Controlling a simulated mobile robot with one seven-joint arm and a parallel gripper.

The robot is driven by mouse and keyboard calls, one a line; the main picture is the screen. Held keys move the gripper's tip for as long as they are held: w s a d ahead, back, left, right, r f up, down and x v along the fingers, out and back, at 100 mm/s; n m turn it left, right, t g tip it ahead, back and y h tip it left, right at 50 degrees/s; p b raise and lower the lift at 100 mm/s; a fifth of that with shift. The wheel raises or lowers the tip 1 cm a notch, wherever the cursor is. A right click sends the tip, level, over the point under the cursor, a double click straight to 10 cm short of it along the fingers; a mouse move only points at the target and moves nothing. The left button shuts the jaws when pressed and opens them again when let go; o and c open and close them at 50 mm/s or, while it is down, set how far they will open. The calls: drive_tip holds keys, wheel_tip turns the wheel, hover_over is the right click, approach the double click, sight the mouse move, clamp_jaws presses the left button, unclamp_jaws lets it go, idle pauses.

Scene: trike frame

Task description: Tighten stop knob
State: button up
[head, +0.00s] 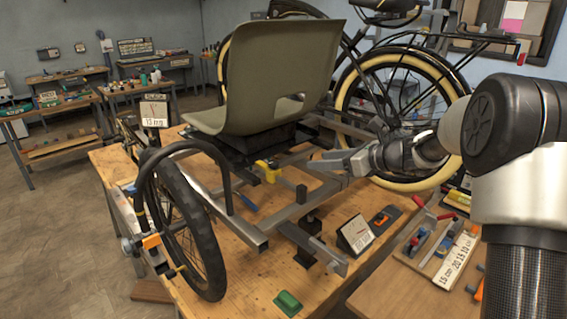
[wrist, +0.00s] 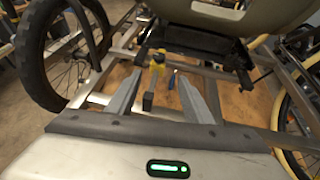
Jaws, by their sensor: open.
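The trike frame (head: 297,212) is made of grey metal tubes and stands on the wooden bench under a grey-green seat. A small yellow part with black (head: 268,171) sits on the frame below the seat; it also shows in the wrist view (wrist: 157,68). A dark upright piece (head: 301,194) stands nearer, on a frame tube, and shows in the wrist view (wrist: 148,101). I cannot tell which is the stop knob. My gripper (head: 318,162) is open and empty, right of the yellow part. In the wrist view, its fingers (wrist: 160,77) point toward the yellow part, apart from it.
The seat (head: 280,78) overhangs the frame. A black wheel (head: 180,225) stands at the left, and a bicycle wheel (head: 400,120) behind my arm. A blue-handled tool (head: 248,202) lies below the frame.

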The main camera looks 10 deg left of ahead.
sight(277, 164)
drive_tip(key=p+x, duration=0.2)
drive_tip(key=x, duration=1.5)
drive_tip(key=shift+s, duration=0.1)
drive_tip(key=c, duration=1)
drive_tip(key=shift+f, duration=0.1)
drive_tip(key=shift+s+f+b, duration=0.1)
drive_tip(key=shift+b, duration=0.6)
